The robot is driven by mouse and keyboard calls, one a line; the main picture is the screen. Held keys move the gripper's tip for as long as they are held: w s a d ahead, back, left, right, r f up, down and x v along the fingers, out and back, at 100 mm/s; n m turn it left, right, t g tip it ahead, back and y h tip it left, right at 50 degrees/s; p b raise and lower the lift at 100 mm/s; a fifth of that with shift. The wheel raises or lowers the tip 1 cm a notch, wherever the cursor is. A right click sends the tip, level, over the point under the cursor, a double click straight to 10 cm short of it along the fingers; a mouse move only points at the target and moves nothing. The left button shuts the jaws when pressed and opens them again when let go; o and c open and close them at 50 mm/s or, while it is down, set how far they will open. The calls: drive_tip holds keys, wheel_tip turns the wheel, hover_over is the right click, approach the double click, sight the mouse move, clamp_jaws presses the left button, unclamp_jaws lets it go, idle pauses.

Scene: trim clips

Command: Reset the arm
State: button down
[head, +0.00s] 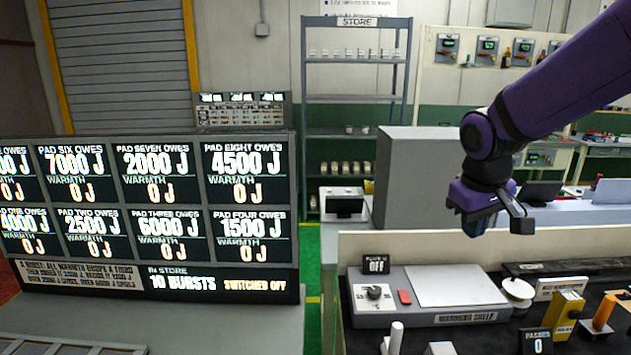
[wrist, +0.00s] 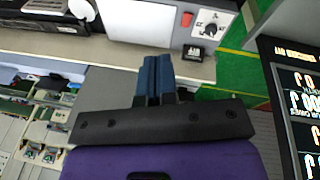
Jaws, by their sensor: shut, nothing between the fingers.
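My arm reaches in from the upper right in the head view, purple with black joints. My gripper (head: 487,226) hangs in the air above the right-hand bench, apart from everything on it. In the wrist view its two blue fingers (wrist: 154,78) lie side by side, shut with nothing between them. The wrist view shows the bench edge and a dial unit (wrist: 208,25) beyond the fingers.
A warming shelf (head: 455,290) with a dial and a red switch stands on the bench, beside a small OFF sign (head: 376,264). A large scoreboard (head: 150,215) fills the left. A green floor strip (head: 312,262) runs between. A grey cabinet (head: 410,180) stands behind.

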drive_tip(key=s+d+r+m+t, duration=0.1)
drive_tip(key=s+r, duration=0.2)
drive_tip(key=s, duration=0.7)
drive_tip(key=s+d+r+m+t+y, duration=0.1)
drive_tip(key=s+r, duration=0.3)
drive_tip(key=s, duration=0.6)
drive_tip(key=shift+s+m+t, duration=0.15)
drive_tip(key=shift+m+t, duration=0.25)
drive_tip(key=shift+m, duration=0.1)
drive_tip(key=shift+d+r, duration=0.1)
drive_tip(key=shift+r, duration=0.05)
drive_tip(key=w+a+f+n+g, duration=0.15)
drive_tip(key=w+n, duration=0.35)
drive_tip(key=w, duration=0.5)
drive_tip(key=w+a+f+n+g, duration=0.15)
drive_tip(key=w+n, duration=0.25)
drive_tip(key=w, duration=0.7)
drive_tip(key=w+a+f+n+g, duration=0.1)
drive_tip(key=w+f+n, duration=0.3)
drive_tip(key=w+f, duration=0.4)
drive_tip(key=w+a+f+n+g, duration=0.1)
drive_tip(key=w+a+f+n, duration=0.1)
drive_tip(key=w+f+n, duration=0.3)
drive_tip(key=shift+w+a+f, duration=0.4)
drive_tip(key=shift+w+f, duration=1.05)
drive_tip(key=shift+f, duration=0.95)
